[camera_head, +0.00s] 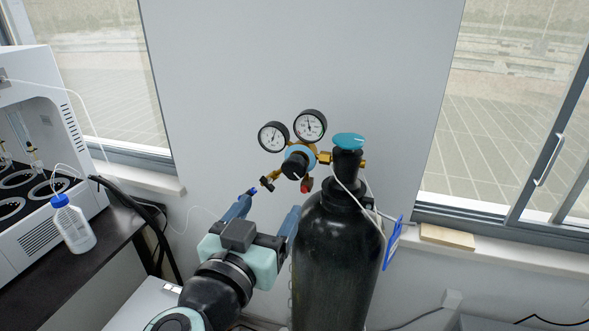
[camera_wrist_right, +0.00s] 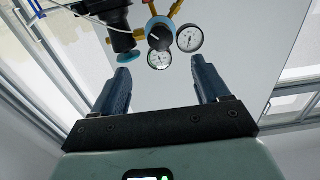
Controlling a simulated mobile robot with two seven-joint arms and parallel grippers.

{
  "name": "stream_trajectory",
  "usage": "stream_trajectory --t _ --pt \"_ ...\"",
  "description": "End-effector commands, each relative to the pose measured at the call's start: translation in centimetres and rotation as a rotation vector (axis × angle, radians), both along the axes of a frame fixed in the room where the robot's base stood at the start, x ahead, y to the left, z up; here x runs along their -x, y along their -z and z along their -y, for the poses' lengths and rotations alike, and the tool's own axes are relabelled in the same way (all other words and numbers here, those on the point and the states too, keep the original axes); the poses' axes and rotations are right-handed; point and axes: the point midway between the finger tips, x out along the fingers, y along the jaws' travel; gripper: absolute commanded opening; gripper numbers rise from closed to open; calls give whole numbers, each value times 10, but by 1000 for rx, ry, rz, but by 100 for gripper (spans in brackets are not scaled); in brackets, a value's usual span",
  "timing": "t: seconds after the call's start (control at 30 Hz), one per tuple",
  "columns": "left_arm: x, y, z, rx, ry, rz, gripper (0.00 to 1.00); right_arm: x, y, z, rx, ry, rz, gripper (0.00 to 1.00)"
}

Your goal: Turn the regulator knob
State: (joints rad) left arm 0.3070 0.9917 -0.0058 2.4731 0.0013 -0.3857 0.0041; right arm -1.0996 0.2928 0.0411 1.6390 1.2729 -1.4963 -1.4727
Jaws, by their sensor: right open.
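The regulator knob (camera_head: 296,165) is black and sits at the front of a light blue regulator body, below two round gauges (camera_head: 310,126). The regulator is attached to the neck of a tall black gas cylinder (camera_head: 335,250) with a teal valve handwheel (camera_head: 348,141). My right gripper (camera_head: 273,200) is open and empty, below and in front of the knob and apart from it. In the right wrist view, the knob (camera_wrist_right: 159,37) shows beyond the open fingers (camera_wrist_right: 160,72), roughly centred between them. My left gripper is not in view.
A white machine (camera_head: 35,130) and a white bottle with a blue cap (camera_head: 74,225) are on a dark bench at left. A blue tag (camera_head: 392,243) hangs beside the cylinder. A wooden block (camera_head: 447,236) lies on the right sill. The wall behind is bare.

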Motion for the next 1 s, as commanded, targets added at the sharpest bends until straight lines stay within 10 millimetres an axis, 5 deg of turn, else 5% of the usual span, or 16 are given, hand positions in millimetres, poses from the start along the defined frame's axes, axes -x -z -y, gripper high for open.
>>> stream_trajectory --t 0.5,1.0 --pt "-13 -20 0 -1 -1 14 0 -97 -1 32 3 3 2 75" --pt "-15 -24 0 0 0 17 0 -118 1 38 2 -1 3 75"
